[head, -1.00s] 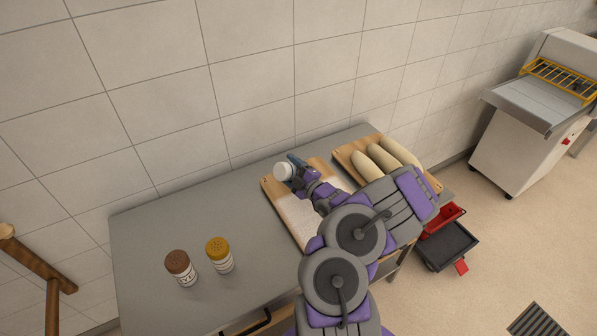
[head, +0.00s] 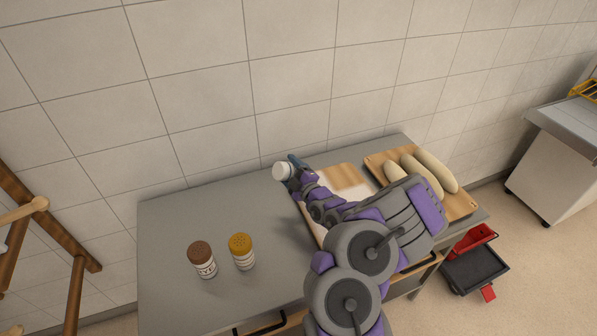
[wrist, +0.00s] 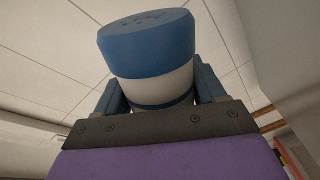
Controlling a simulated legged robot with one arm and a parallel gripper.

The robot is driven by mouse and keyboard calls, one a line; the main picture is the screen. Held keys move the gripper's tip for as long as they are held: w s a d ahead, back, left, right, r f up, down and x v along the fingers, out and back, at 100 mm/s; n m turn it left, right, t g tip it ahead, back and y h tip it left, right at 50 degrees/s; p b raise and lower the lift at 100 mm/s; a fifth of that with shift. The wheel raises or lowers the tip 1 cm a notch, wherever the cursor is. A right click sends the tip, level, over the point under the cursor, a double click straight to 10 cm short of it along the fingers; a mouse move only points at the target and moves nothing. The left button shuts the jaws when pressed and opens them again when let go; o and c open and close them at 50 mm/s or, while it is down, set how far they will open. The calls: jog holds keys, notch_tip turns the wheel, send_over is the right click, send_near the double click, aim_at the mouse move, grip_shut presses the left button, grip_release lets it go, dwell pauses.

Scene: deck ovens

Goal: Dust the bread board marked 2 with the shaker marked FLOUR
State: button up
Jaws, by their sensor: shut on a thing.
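My gripper (head: 293,171) is shut on a shaker, whose white body (head: 282,171) shows in the head view at the board's far left corner. In the wrist view the shaker has a blue cap (wrist: 150,45) with dark marks on top and a white body (wrist: 165,85) between the fingers. Its label does not show. A wooden bread board (head: 340,178) lies on the table, partly hidden by my arm. A white layer covers much of its visible surface, with bare wood at the far end. No number is readable on it.
A brown-capped shaker (head: 202,260) and a yellow-capped shaker (head: 242,252) stand on the grey table (head: 180,225). A second board (head: 460,208) with several pale loaves (head: 436,172) lies at the right. The tiled wall is behind.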

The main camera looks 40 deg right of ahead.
jog(key=shift+d+f+b, duration=0.1)
jog(key=shift+d+b, duration=0.35)
jog(key=shift+d, duration=2.75)
jog(key=s+d+r+n+b, duration=0.1)
jog(key=d+n+b, duration=0.3)
jog(key=d+n, duration=0.5)
jog(key=s+d+r+n+b, duration=0.2)
jog(key=d+n+b, duration=0.3)
jog(key=d+n, duration=0.5)
jog(key=r+n, duration=0.1)
jog(key=n, duration=0.4)
jog(key=shift+r, duration=0.4)
